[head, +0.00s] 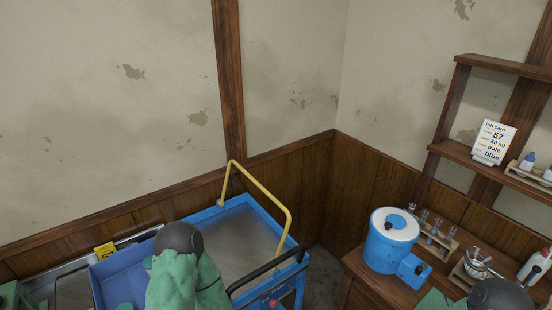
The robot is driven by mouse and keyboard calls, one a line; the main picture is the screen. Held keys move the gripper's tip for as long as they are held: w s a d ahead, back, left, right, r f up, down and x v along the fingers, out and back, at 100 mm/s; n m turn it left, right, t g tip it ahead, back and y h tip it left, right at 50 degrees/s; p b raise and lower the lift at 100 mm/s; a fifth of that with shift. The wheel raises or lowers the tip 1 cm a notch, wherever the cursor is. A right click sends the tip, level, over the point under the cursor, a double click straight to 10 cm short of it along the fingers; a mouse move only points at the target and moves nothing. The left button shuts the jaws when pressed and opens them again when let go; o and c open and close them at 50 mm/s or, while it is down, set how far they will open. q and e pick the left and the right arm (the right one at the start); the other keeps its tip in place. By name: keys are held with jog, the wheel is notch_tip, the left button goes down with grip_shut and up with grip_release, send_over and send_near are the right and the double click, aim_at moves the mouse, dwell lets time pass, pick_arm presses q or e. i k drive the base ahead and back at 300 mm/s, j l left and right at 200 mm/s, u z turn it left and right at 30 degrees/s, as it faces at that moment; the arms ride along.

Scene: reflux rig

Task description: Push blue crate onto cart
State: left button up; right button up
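The blue crate (112,268) is at the lower left, on a grey metal surface, partly hidden by my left arm and cut off by the bottom edge. The blue cart (238,240) stands to its right, with a bare grey deck, a raised blue rim, a yellow rail and a black handle. The crate's right side and any gap to the cart are hidden behind my green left arm. Neither gripper's fingers show. My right arm is only partly in view at the bottom right.
A wooden bench at the right holds a blue and white round device (391,240), a rack of small tubes (437,238) and a mortar (477,263). A shelf above holds a job card (493,142). A yellow tag (104,250) is behind the crate. The cart deck is clear.

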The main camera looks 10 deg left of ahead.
aim_at(122, 278)
jog(key=u, duration=1.8)
jog(key=j+z, duration=0.1)
